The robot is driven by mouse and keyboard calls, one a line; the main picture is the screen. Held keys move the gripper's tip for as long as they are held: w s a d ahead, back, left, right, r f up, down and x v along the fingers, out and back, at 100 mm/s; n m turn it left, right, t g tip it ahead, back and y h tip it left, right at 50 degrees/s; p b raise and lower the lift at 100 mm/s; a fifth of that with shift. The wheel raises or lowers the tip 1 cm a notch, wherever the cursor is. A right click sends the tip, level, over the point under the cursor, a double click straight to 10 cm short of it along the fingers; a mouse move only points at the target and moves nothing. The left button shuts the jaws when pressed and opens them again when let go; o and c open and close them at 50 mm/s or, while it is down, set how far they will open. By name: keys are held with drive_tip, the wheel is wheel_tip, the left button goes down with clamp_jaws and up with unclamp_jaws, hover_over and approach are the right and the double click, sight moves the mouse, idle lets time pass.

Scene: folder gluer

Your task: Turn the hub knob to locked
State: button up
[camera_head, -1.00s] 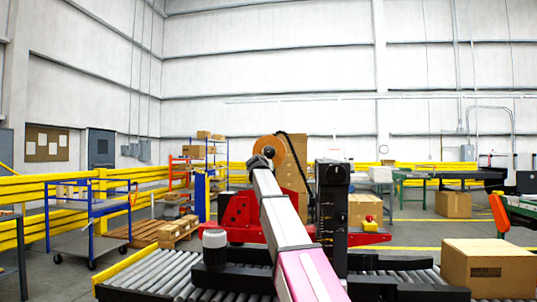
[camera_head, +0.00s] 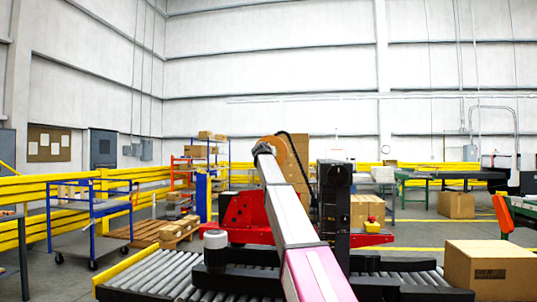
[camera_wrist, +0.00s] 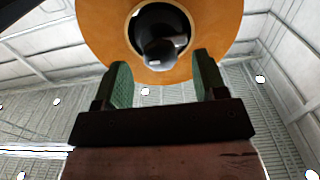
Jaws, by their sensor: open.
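An orange disc (camera_wrist: 90,22) fills the top of the wrist view, with a dark round opening at its centre. A grey and black hub knob (camera_wrist: 163,48) sits in that opening. My gripper (camera_wrist: 161,72) is open, its two green-padded fingers pointing up towards the disc, one on each side below the knob. Nothing is between the fingers, and I cannot tell how far they are from the knob. In the head view the orange disc (camera_head: 283,154) stands at the end of my arm, partly hidden by it; the knob and fingers cannot be made out there.
A black upright post (camera_head: 335,205) stands right of my arm. A red machine part (camera_head: 240,215) is behind it. A roller conveyor (camera_head: 160,272) runs across the front, with a cardboard box (camera_head: 490,268) at the right. Yellow rails (camera_head: 85,190) line the back.

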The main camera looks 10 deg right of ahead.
drive_tip(key=shift+x, duration=0.95)
drive_tip(key=c, duration=0.9)
